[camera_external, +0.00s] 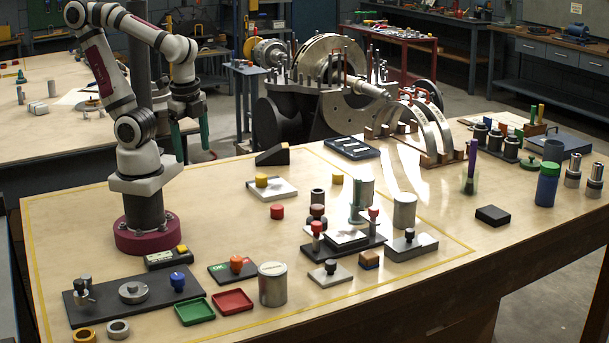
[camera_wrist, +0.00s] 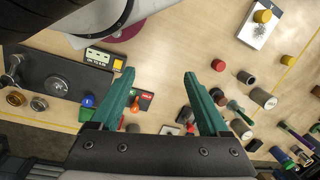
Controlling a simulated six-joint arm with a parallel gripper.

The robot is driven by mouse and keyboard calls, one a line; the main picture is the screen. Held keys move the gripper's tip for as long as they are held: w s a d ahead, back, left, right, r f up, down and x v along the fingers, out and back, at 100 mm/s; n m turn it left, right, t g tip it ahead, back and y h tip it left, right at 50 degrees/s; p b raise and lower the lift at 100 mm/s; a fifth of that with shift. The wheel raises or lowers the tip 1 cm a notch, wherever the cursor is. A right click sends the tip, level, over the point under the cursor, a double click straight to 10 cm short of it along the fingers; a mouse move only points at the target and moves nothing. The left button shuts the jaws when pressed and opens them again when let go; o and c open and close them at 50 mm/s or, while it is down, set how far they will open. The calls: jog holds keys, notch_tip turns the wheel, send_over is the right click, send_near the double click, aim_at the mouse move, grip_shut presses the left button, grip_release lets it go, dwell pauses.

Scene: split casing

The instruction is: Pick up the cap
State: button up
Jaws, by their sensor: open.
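My gripper (camera_external: 192,153) hangs open and empty high over the left part of the table, its two green fingers apart. In the wrist view my gripper (camera_wrist: 160,74) has bare table between its fingertips. Which piece is the cap cannot be told for certain. A short red cylinder (camera_external: 277,211) stands alone on the wood; in the wrist view the red cylinder (camera_wrist: 218,65) is right of the fingers. A yellow piece (camera_external: 261,180) sits on a white plate, and another yellow piece (camera_external: 337,179) lies on the table. My gripper is clear of all of them.
A black plate (camera_external: 101,303) with a metal disc, green tray (camera_external: 195,312), red tray (camera_external: 232,302) and grey can (camera_external: 272,290) line the front. Fixtures with upright knobs crowd the middle around a black base (camera_external: 317,249). Wood left of the red cylinder is mostly clear.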

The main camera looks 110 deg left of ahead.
jog(key=w+a+h, duration=0.1)
jog(key=w+a, duration=0.5)
jog(key=w, duration=0.3)
send_over(277, 206)
jog(key=d, duration=0.1)
notch_tip(277, 206, down, 5)
jog(key=shift+h, duration=0.4)
jog(key=f, duration=1.5)
jog(key=shift+a+f, duration=0.35)
jog(key=shift+a, duration=0.05)
grip_shut()
